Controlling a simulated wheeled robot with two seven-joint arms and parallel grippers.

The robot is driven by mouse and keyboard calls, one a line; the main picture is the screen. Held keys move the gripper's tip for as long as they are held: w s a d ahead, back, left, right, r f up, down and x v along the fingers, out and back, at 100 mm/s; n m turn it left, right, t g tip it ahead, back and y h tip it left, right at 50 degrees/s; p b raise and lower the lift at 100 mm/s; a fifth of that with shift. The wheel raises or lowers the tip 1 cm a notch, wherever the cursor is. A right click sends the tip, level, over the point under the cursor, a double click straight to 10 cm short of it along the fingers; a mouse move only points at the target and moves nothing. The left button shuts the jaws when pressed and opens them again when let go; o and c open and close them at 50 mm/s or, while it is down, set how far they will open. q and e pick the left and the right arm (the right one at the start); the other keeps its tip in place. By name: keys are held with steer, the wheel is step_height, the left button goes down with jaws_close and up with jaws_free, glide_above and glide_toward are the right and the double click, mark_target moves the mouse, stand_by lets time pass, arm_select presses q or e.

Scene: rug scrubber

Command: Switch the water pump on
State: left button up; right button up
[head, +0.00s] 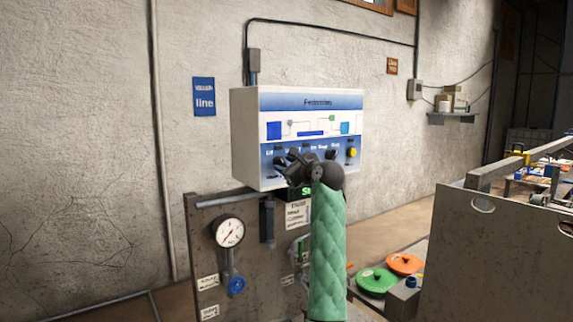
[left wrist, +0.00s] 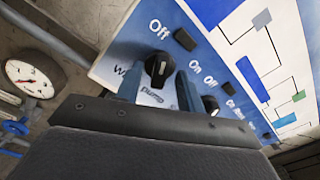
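The control panel (head: 245,140) is a white wall box with a blue-and-white front and a row of dark knobs. In the left wrist view the water pump knob (left wrist: 160,66) is black, with "Off" above it, "On" to its lower right and "pump" below. Its exact pointer direction is hard to tell. My left gripper (head: 294,166) is at the panel's lower front and hides part of the knob row. In the left wrist view its fingers (left wrist: 158,84) stand apart on either side of the knob, with visible gaps. My right gripper is not in view.
A gauge (head: 229,233) and a blue valve wheel (head: 236,285) sit on a board below the panel. A yellow knob (head: 351,152) is at the panel's right. Green (head: 377,281) and orange (head: 404,263) discs and a grey metal bin (head: 490,260) stand at right.

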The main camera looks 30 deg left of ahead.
arm_select(q)
jaws_close()
